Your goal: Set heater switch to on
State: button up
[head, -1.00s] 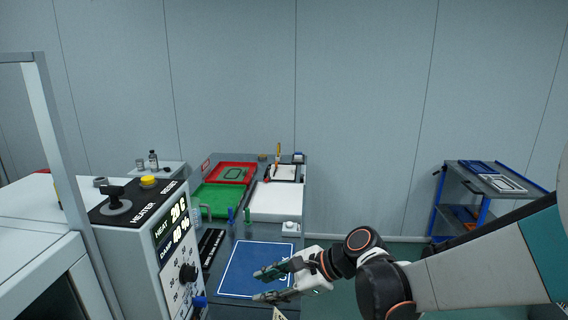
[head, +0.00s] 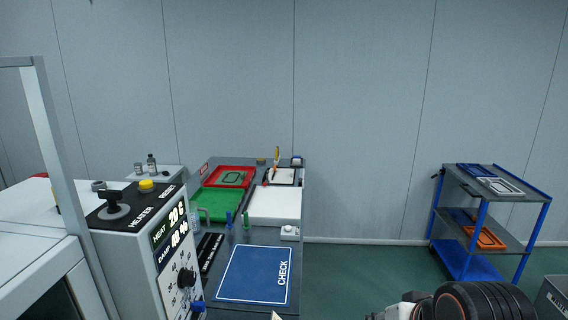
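The heater switch (head: 113,204) is a black rotary knob with a bar handle on the black top plate of the white control box (head: 135,255) at the left. The label HEATER lies beside it. A yellow button (head: 147,186) marked RESET sits behind it. The box front has a lit display (head: 172,232) reading HEAT and DAMP values. Which setting the switch is at cannot be read. Part of my arm shows at the bottom edge right of centre, well away from the switch. My gripper's fingers are not visible.
A grey bench holds a blue CHECK mat (head: 255,273), a green tray (head: 222,203), a red tray (head: 232,175) and a white board (head: 276,204). A metal frame post (head: 66,160) stands left of the box. A blue cart (head: 487,215) is at the right, with open floor before it.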

aim_at(111, 196)
jog(key=u, duration=1.3)
